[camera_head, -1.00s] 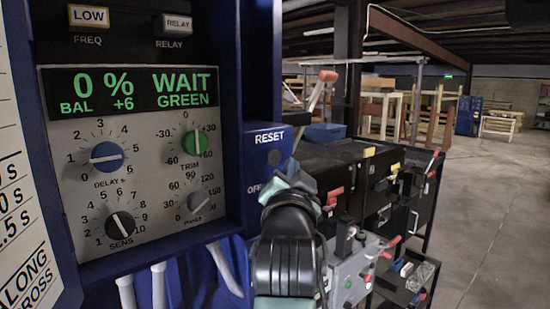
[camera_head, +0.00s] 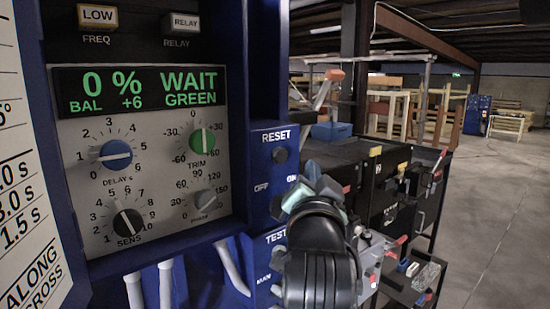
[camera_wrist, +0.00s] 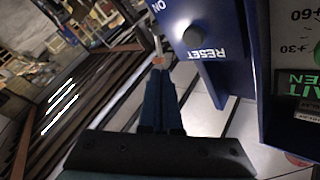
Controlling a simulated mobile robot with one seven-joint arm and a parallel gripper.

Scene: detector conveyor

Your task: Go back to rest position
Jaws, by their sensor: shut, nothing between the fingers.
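My gripper (camera_wrist: 160,76) is shut and empty in the wrist view, its two dark blue fingers together. The fingers point toward the side of the blue cabinet's RESET face and look apart from it. In the head view my dark wrist stands right of the control panel (camera_head: 160,235), in front of the RESET face (camera_head: 276,165), and hides the fingers. The panel's display (camera_head: 137,91) reads 0 %, BAL +6, WAIT GREEN. The RESET button (camera_head: 280,155) is round and dark; it also shows upside down in the wrist view (camera_wrist: 192,36).
A black tool bench (camera_head: 345,153) with a blue bin (camera_head: 331,131) and red-handled tools stands close behind my arm. White pipes (camera_head: 232,268) hang below the panel. The concrete floor (camera_head: 500,210) at the right is clear.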

